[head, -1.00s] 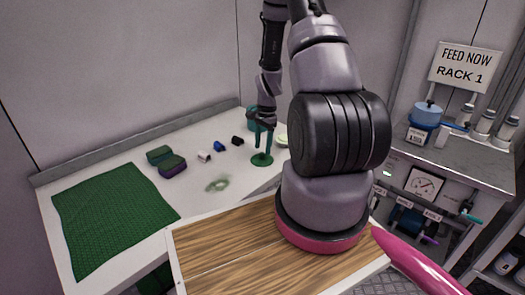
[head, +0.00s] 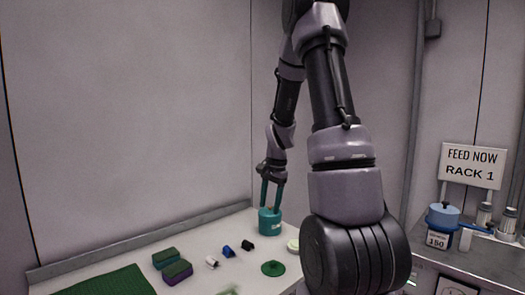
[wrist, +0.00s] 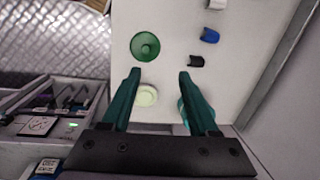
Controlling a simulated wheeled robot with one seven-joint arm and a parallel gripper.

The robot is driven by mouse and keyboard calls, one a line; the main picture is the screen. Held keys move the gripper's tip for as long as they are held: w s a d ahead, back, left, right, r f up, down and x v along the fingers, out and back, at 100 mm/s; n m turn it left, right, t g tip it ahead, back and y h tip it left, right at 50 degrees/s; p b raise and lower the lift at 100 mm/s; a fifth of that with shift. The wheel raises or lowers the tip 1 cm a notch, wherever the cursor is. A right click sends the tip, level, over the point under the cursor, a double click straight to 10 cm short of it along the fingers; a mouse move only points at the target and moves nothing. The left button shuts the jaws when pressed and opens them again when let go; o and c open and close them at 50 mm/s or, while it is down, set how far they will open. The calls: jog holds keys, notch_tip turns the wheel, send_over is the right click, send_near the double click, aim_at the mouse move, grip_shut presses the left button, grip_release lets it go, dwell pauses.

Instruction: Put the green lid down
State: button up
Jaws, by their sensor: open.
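The green lid (head: 273,268), a round disc with a small knob, lies flat on the white table. In the wrist view the lid (wrist: 145,46) is beyond my fingertips, a little left of centre, with nothing touching it. My gripper (head: 270,206) is open and empty, raised above the table, its teal fingers pointing down.
A pale round piece (wrist: 146,95) lies near the lid. Black (head: 247,244), blue (head: 228,251) and white (head: 211,262) small pieces lie left of it, then two green-topped blocks (head: 166,257) and a green mat (head: 112,284). A counter with a blue pot (head: 443,214) is at right.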

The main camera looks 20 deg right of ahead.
jog(key=s+a+r+n+t, duration=0.2)
jog(key=s+a+r, duration=0.1)
jog(key=r, duration=0.5)
jog(key=s+a+r+n+t, duration=0.15)
jog(key=s+a+r, duration=0.25)
jog(key=r, duration=0.4)
jog(key=s+a+r+n+t, duration=0.1)
jog(key=s+a+r+n, duration=0.1)
jog(key=s+r, duration=0.2)
jog(key=s+a+r+n+t, duration=0.1)
jog(key=s+a+r+n, duration=0.1)
jog(key=s, duration=0.6)
notch_tip(320, 180, up, 2)
jog(key=shift+s+a+r+n+t+y, duration=0.15)
jog(key=shift+s+a+n+t+y, duration=0.25)
jog(key=shift+n, duration=0.25)
